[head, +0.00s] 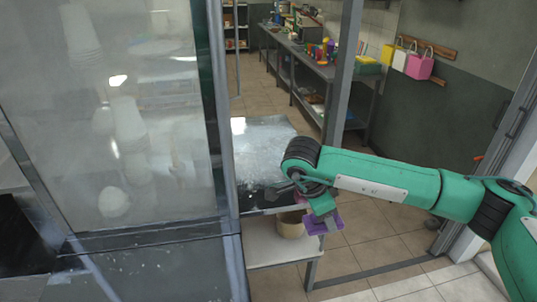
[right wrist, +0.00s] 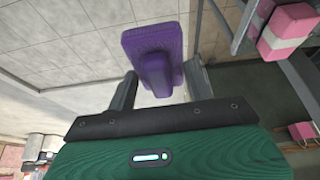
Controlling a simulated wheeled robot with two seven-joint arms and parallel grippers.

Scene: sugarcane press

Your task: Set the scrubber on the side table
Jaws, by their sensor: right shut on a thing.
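The purple scrubber (head: 323,222) hangs below my right gripper (head: 318,203) in the head view. In the right wrist view, the scrubber (right wrist: 153,45) sits between the two fingers of my right gripper (right wrist: 160,84), which is shut on its handle. A small table with a shiny metal top (head: 262,150) and a pale lower shelf (head: 262,250) stands left of the gripper; I take it for the side table. The scrubber is in the air by the table's near right corner. My left gripper is out of view.
A brown round container (head: 290,225) stands on the lower shelf. A glass-sided cabinet (head: 140,120) stands close on the left. A metal post (head: 342,75) rises behind the table. A long workbench (head: 310,70) with several items stands farther back. Tiled floor (head: 385,235) lies open to the right.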

